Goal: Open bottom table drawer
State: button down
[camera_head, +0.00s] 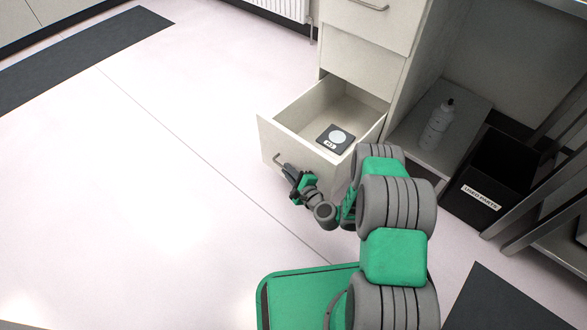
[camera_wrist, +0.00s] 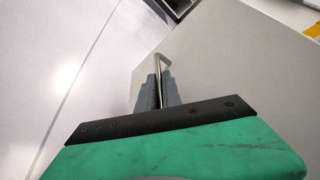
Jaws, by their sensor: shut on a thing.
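The bottom drawer (camera_head: 292,146) of the white cabinet is pulled well out, and its inside shows. A dark square item with a round light disc (camera_head: 335,139) lies in it. My gripper (camera_head: 288,171) is at the drawer's front and is shut on the metal bar handle (camera_head: 278,158). In the wrist view the two grey fingers of my gripper (camera_wrist: 158,88) close around the handle (camera_wrist: 158,66), beside the plain drawer front (camera_wrist: 225,70). Part of the drawer's right side is hidden behind my arm.
An upper drawer (camera_head: 372,20) above is shut. A bottle (camera_head: 437,125) stands on a low shelf to the right, next to a black labelled bin (camera_head: 487,180). Metal legs (camera_head: 545,215) stand at the far right. The floor (camera_head: 150,190) to the left is clear.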

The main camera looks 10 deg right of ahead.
jog(key=shift+s+a+f, duration=0.1)
jog(key=shift+s, duration=0.15)
jog(key=c, duration=1.8)
grip_release()
jog(key=p+v, duration=0.2)
jog(key=v, duration=0.5)
jog(key=shift+s+p, duration=0.3)
jog(key=shift+s, duration=0.05)
